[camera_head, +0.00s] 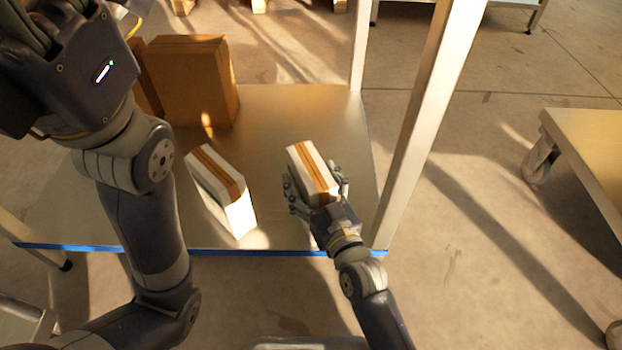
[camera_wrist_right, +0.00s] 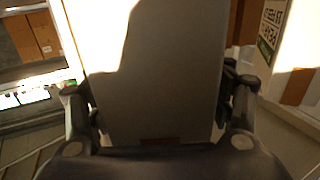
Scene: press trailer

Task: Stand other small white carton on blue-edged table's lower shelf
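A white carton (camera_head: 314,173) with a brown tape stripe is between the fingers of my right gripper (camera_head: 317,192), over the right part of the blue-edged table's lower shelf (camera_head: 265,130). In the right wrist view the carton's broad face (camera_wrist_right: 155,75) fills the middle, and the fingers of the gripper (camera_wrist_right: 158,105) lie against both sides. I cannot tell whether its bottom touches the shelf. A similar white carton (camera_head: 222,192) stands on the shelf to the left, apart from it. My left gripper (camera_head: 45,45) is cut off at the top left; its fingertips are not visible.
Brown boxes (camera_head: 193,82) stand at the back left of the shelf. A pale table post (camera_head: 430,110) rises just right of my right gripper. The shelf between the two white cartons is clear. Another table (camera_head: 590,135) on casters stands at the right.

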